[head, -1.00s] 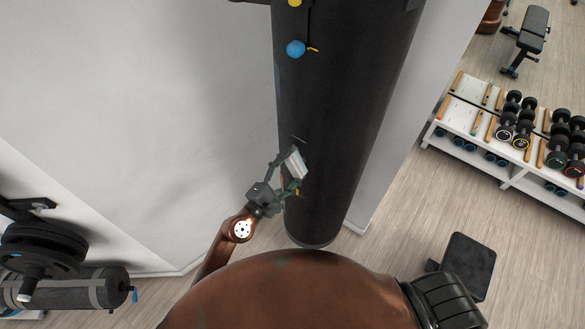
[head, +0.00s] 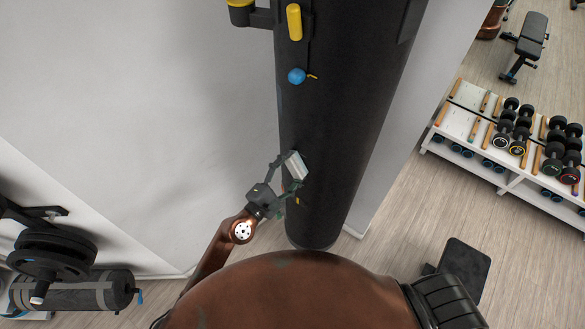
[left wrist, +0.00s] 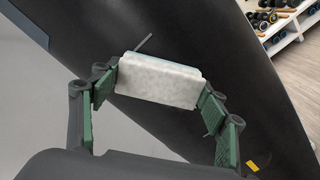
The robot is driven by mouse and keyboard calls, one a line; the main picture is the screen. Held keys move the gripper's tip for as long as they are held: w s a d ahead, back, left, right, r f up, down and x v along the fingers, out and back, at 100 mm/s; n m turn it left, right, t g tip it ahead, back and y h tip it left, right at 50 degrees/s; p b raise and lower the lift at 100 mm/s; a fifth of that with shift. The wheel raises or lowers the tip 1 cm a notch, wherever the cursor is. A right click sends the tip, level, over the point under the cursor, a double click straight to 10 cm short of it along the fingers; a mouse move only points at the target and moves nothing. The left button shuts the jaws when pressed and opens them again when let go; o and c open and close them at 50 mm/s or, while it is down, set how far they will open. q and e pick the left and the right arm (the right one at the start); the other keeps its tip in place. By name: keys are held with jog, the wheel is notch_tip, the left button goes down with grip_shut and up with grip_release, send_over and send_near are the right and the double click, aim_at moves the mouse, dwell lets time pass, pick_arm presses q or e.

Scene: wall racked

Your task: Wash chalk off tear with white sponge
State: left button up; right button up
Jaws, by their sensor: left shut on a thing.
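The white sponge (head: 296,165) is held between the fingers of my left gripper (head: 288,170), against or very close to the black punching bag (head: 335,130). In the left wrist view the sponge (left wrist: 158,80) spans the two green-padded fingers, its pale face towards the camera. A thin grey line (left wrist: 145,43), perhaps part of the tear or chalk, shows on the bag just above the sponge. The sponge hides the bag behind it, so I cannot tell how much chalk is there. My right gripper is not in view.
A blue ball (head: 296,76) and a yellow cylinder (head: 294,22) are higher on the bag. A small yellow mark (left wrist: 252,167) is below the sponge. A dumbbell rack (head: 465,120) stands right; weight plates (head: 48,248) are at lower left. The white wall (head: 130,110) is left.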

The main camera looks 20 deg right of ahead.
aim_at(293, 175)
pick_arm(q)
jog(key=shift+r, duration=0.5)
notch_tip(293, 175, down, 4)
jog(key=b, duration=0.3)
jog(key=shift+f+b, duration=0.5)
jog(key=shift+b, duration=0.05)
notch_tip(293, 175, down, 3)
jog(key=shift+r+b, duration=0.15)
jog(key=shift+b, duration=1.05)
jog(key=shift+v, duration=2.9)
